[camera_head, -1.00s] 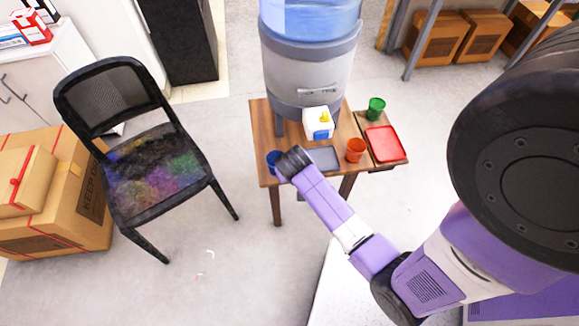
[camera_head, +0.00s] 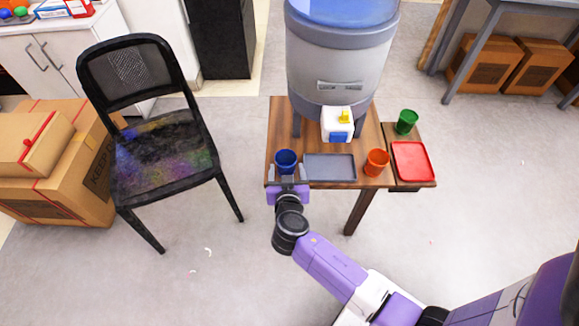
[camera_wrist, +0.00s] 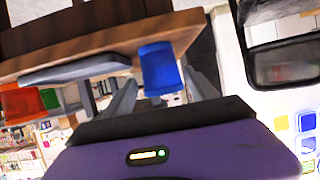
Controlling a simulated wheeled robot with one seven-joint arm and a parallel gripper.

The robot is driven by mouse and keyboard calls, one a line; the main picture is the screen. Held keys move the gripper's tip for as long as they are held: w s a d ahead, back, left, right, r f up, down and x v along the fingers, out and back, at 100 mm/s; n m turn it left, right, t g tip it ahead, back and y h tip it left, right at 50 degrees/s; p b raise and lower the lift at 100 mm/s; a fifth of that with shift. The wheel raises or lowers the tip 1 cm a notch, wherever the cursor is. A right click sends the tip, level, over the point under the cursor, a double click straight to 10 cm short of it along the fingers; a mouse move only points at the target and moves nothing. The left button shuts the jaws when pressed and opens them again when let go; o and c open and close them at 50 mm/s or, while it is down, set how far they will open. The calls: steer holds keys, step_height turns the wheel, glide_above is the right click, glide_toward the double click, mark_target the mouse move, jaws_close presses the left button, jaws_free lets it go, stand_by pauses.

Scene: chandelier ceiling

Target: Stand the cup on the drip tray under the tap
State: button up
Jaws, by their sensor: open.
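A blue cup (camera_head: 286,157) stands upright at the front left of the wooden table, left of the grey drip tray (camera_head: 330,168). The dispenser's white tap (camera_head: 337,123), with a yellow top and a blue front, is above and behind the tray. My gripper (camera_head: 286,172) is open at the table's front edge, its fingers on either side of the blue cup's near side. The wrist view shows the blue cup (camera_wrist: 160,68) between the fingers; I cannot tell whether they touch it. The grey tray (camera_wrist: 75,68) is beside it there.
An orange cup (camera_head: 376,162) stands right of the drip tray. A green cup (camera_head: 406,122) and a red tray (camera_head: 413,161) are on the side shelf. The large water dispenser (camera_head: 340,70) fills the table's back. A black chair (camera_head: 165,150) stands to the left.

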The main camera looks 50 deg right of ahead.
mark_target(286, 158)
steer(key=x, duration=0.7)
steer(key=shift+w+d+f, duration=0.1)
steer(key=c, duration=1.3)
